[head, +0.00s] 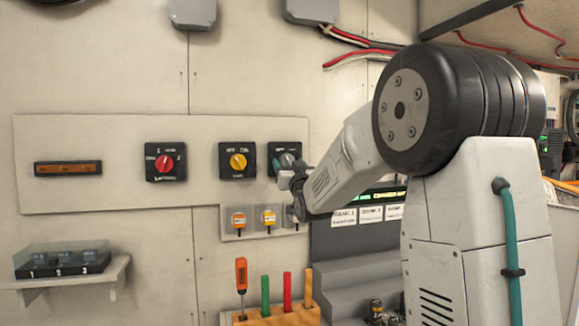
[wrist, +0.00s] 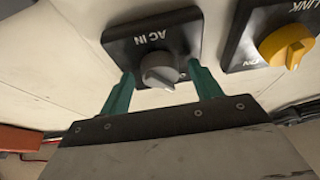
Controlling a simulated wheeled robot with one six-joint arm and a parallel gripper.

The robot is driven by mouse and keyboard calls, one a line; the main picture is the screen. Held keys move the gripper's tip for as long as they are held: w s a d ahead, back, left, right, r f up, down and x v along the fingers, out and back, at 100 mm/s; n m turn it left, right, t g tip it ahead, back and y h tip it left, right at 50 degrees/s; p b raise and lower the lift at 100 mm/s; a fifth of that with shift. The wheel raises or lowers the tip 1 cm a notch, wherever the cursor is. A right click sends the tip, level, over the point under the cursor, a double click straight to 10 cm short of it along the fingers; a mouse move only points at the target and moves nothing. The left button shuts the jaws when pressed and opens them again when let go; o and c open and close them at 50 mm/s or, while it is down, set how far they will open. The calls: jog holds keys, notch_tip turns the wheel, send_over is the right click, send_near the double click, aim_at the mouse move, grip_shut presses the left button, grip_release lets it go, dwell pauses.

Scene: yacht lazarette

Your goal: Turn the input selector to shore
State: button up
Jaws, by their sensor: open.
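The input selector is a grey round knob (wrist: 160,70) on a black square plate (wrist: 128,40) marked AC IN, seen upside down in the wrist view. In the head view the plate (head: 297,151) is the rightmost of three on the wall panel, partly hidden by my arm. My gripper (wrist: 163,76) has its green fingers apart, one on each side of the knob. I cannot tell whether either finger touches it. The knob's pointer and position labels are not readable. In the head view my gripper (head: 287,175) is at the knob's lower edge.
A yellow knob (head: 238,162) and a red knob (head: 164,163) sit on black plates to the left. Below are orange and yellow tagged switches (head: 253,219). A wooden rack (head: 283,317) holds a screwdriver and coloured sticks. A shelf (head: 65,280) carries a covered switch box.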

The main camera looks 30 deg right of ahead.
jog(key=c, duration=1)
jog(key=shift+m, duration=0.4)
jog(key=m+h, duration=0.1)
jog(key=m, duration=0.1)
jog(key=m+g+h, duration=0.1)
jog(key=m, duration=0.2)
jog(key=m+g+h, duration=0.1)
jog(key=m, duration=0.1)
jog(key=shift+a+r+m+h, duration=0.15)
jog(key=shift+a+m+h, duration=0.15)
jog(key=shift+h, duration=0.1)
jog(key=m+g+h, duration=0.1)
jog(key=m, duration=0.2)
jog(key=m+g+h, duration=0.1)
jog(key=m+g, duration=0.1)
jog(key=m, duration=0.2)
jog(key=shift+w+a+r+m, duration=0.1)
jog(key=shift+r+m, duration=0.05)
jog(key=shift+m, duration=0.45)
jog(key=o, duration=1)
